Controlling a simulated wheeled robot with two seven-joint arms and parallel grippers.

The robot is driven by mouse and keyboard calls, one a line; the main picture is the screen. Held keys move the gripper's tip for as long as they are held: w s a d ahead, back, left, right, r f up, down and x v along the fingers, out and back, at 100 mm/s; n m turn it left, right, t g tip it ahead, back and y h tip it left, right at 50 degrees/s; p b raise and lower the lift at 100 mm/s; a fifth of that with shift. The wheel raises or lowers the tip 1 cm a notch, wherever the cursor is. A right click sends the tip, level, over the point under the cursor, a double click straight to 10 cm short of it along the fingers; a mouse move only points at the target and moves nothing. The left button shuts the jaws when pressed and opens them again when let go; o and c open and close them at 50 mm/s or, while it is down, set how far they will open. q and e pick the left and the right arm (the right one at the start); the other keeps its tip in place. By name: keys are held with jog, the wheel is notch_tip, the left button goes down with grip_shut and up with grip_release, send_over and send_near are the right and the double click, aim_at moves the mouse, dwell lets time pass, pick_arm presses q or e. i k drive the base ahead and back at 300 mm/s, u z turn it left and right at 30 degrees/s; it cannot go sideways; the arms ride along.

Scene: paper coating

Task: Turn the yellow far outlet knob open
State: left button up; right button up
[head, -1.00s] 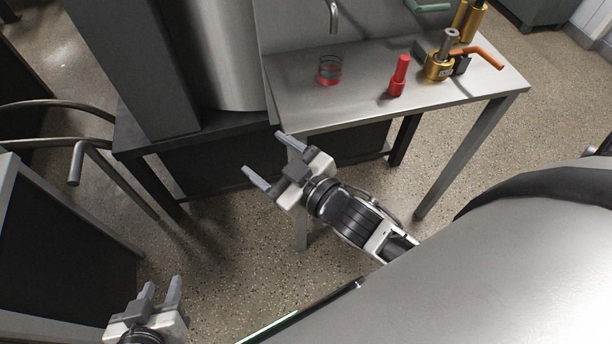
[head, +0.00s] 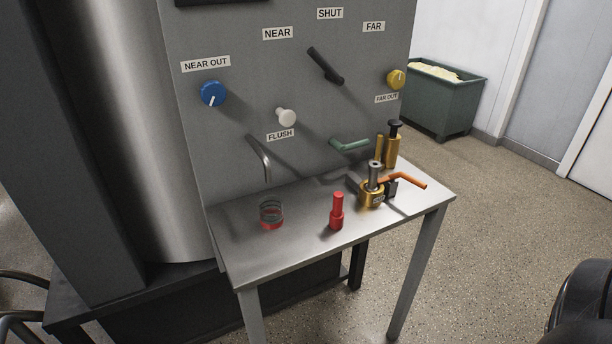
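The yellow far outlet knob (head: 396,79) is at the right edge of the grey upright panel (head: 225,140), just above the label "FAR OUT" (head: 386,99). It is small in the head view, and I cannot tell which way it is turned. Neither of my grippers shows in the head view now, and nothing is seen touching the knob.

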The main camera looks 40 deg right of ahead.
aim_at(396, 79)
jog(key=z, duration=2.4)
jog(key=i, duration=0.35)
jog(key=u, duration=1.85)
